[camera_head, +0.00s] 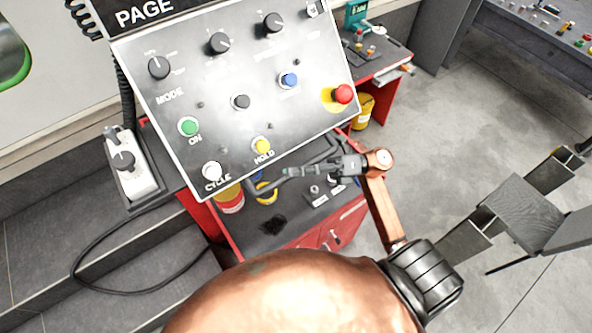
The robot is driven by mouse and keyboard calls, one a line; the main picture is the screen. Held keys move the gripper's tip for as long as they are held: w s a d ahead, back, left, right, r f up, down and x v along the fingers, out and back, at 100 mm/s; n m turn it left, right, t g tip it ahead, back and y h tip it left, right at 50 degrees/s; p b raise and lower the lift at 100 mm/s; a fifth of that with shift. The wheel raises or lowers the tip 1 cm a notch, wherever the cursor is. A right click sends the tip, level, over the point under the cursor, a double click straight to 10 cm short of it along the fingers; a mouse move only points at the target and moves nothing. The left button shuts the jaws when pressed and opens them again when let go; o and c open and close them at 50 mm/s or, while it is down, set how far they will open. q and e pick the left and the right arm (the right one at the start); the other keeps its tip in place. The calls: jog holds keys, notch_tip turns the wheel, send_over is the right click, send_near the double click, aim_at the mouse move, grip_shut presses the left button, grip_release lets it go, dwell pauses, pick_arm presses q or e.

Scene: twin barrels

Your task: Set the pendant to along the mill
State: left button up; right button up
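The pendant (138,178) is a small pale box with a dark rotary knob (123,160) on its face. It hangs at the left edge of the large control panel, with a dark cable looping below it. The marks around its knob are too small to read. My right gripper (290,172) is in front of the panel's lower edge, over the red cart, well to the right of the pendant. It points left and looks empty; its fingers are too small to tell open from shut. My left gripper is out of view.
The tilted control panel (215,95) carries knobs, coloured buttons and a red stop button (343,94). Below it, a red cart (240,240) holds cans and small parts. A grey chair (525,212) stands at right. Clear floor lies between cart and chair.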

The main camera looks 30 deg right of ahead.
grip_shut()
jog(key=shift+a, duration=0.15)
dwell(0.4)
